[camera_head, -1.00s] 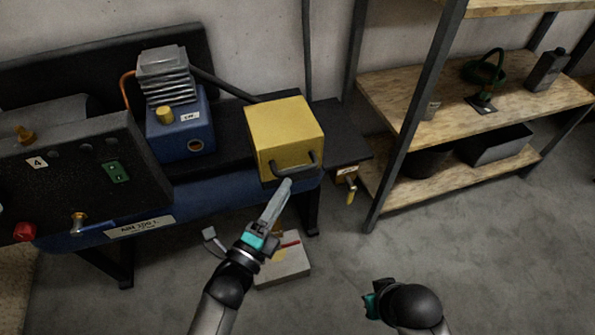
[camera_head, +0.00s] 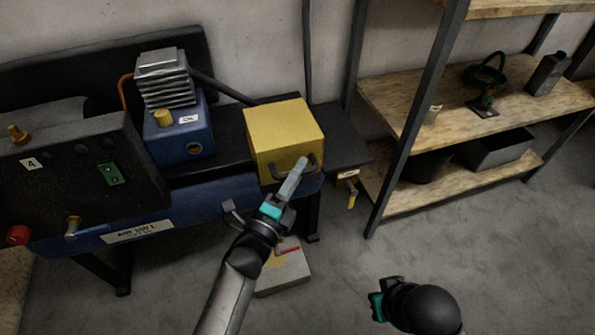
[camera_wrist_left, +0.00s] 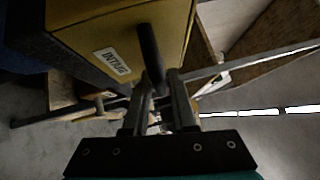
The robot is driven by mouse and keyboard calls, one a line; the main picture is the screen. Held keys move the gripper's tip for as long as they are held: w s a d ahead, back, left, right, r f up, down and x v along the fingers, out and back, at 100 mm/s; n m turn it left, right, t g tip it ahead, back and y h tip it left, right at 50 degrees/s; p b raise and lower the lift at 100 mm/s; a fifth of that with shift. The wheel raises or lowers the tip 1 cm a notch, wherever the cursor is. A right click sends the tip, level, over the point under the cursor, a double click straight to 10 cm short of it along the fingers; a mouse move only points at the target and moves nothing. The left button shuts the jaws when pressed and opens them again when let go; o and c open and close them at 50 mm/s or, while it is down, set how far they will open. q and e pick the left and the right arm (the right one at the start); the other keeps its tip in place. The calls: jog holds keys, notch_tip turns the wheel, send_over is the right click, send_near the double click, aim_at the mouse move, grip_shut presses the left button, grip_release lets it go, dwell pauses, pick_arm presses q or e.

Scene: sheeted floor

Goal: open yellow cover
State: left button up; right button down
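The yellow cover (camera_head: 284,130) is a box shape on the right end of the blue machine, with a dark bar handle (camera_head: 297,171) low on its front. It looks closed. In the left wrist view the cover (camera_wrist_left: 112,30) bears a white "INTAKE" label, and the handle (camera_wrist_left: 149,50) runs down to between my fingertips. My left gripper (camera_head: 298,166) is at the handle. Its fingers (camera_wrist_left: 160,90) stand apart on either side of the bar; firm contact cannot be made out. My right gripper (camera_head: 378,304) is low in the head view, away from the cover, its fingers mostly hidden.
A blue pump block (camera_head: 181,132) stands left of the cover. A small brass-coloured valve (camera_head: 351,198) hangs right of it. A wooden shelf unit (camera_head: 405,100) with a dark upright stands to the right. A pale box (camera_head: 284,268) lies on the floor below. The floor at right is clear.

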pick_arm(q)
grip_shut()
dwell(1.0)
